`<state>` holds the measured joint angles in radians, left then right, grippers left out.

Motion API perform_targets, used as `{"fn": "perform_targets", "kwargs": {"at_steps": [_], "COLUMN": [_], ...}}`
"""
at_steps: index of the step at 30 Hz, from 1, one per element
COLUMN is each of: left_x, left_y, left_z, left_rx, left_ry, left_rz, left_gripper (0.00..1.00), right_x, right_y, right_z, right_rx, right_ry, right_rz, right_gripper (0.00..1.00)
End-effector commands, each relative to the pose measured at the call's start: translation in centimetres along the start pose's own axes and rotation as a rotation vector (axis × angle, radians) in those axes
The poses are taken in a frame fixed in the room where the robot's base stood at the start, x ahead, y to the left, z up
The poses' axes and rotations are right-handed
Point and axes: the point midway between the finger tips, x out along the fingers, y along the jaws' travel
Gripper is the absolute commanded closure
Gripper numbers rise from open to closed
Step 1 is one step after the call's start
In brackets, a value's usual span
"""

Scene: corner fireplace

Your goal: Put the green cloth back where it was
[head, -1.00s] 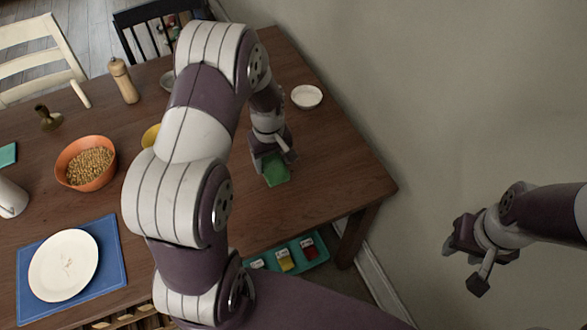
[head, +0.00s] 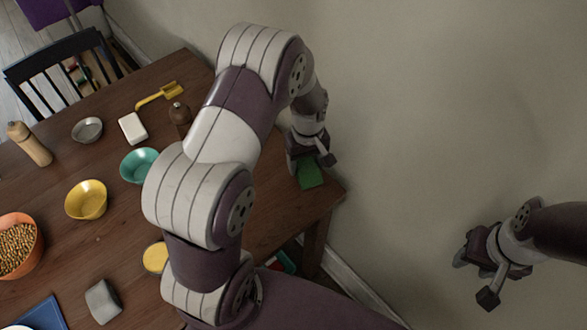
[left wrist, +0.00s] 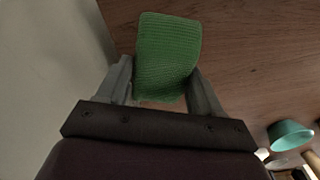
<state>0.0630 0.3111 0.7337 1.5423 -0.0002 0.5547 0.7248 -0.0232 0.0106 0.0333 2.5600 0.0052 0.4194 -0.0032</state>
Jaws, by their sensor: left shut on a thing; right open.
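The green cloth (head: 310,175) is held in my left gripper (head: 304,166) over the table's right corner in the head view. In the left wrist view the ribbed green cloth (left wrist: 168,55) sits between the two fingers of my left gripper (left wrist: 163,90), which are shut on it. The wooden table top shows beyond it; I cannot tell whether the cloth touches it. My right gripper (head: 472,268) is open and empty, off the table, in front of the wall at the right.
The dark wooden table (head: 110,215) bears a teal bowl (head: 138,166), a yellow bowl (head: 87,200), a white block (head: 132,128), a yellow brush (head: 165,92), a grey item (head: 103,300) and a wooden mill (head: 30,144). The wall (head: 420,120) stands close on the right.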

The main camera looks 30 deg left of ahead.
Motion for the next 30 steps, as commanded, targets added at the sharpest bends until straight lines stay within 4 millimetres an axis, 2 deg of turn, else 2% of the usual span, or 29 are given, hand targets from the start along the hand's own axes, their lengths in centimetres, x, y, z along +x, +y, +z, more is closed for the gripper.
{"fn": "perform_targets", "kwargs": {"at_steps": [3,8,15,27,28,30], "left_x": [1.8,3.2,7.0,7.8,7.7,7.7], "left_y": [-2.3,-3.8,-3.9,-3.9,-3.9,-3.9], "left_z": [-2.2,-3.9,-4.0,-4.0,-4.0,-4.0], "left_rx": [-0.005,0.0,0.002,0.002,0.002,0.002], "left_ry": [-0.002,0.0,-0.001,0.0,0.001,0.001], "left_rz": [-0.001,0.0,-0.001,0.0,0.001,0.001], "left_gripper": [0.62,0.62,0.62,0.62,0.24,0.09], "right_x": [-0.4,-0.5,-0.8,-0.4,-0.5,-0.5], "right_y": [0.0,0.0,0.0,0.0,0.0,0.0], "right_z": [-0.1,-0.1,-0.1,0.0,-0.1,-0.1], "right_rx": [0.0,0.0,0.0,0.0,0.0,0.0], "right_ry": [0.0,0.0,0.0,0.0,0.0,0.0], "right_rz": [0.0,0.0,0.0,0.0,0.0,0.0], "right_gripper": [0.57,0.57,0.57,0.57,0.57,0.57]}}
